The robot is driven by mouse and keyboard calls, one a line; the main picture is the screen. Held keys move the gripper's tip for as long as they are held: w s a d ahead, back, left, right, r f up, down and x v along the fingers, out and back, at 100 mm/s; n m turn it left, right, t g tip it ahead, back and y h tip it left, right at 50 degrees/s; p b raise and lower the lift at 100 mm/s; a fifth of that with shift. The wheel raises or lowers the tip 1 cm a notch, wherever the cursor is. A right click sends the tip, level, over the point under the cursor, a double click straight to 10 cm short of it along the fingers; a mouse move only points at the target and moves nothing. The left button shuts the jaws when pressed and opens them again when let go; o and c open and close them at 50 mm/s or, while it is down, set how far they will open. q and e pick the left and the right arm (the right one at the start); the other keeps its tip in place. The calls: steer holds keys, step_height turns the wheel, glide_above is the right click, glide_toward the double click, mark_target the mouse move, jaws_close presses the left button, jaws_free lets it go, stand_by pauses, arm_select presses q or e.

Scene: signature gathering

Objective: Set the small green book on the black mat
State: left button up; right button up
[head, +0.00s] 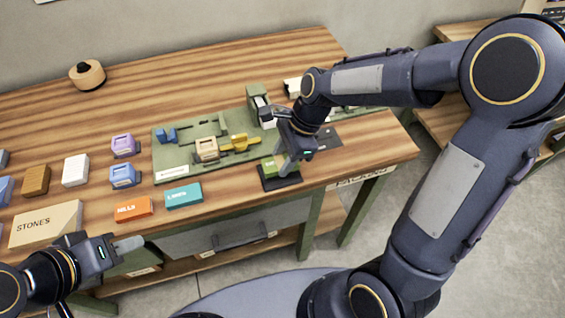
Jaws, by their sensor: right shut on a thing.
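The small green book (269,167) is at the table's front edge, right of centre. My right gripper (281,167) is shut on it, and its fingers hide part of the book. The black mat (285,182) lies right under the book. I cannot tell whether the book touches the mat or is just above it. My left gripper (128,244) is at the lower left, in front of the table and apart from the book. Its jaw gap is not clear.
A green board (165,172) with blue, cream and yellow items lies behind and left of the mat. Teal (184,195) and orange (134,208) blocks lie at the front edge. A large "STONES" box (46,224) is at left. A dark flat plate (327,138) lies behind the mat.

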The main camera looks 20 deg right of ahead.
steer(key=shift+f, duration=1.2)
steer(key=shift+f, duration=0.1)
steer(key=o, duration=1)
steer(key=shift+c, duration=0.2)
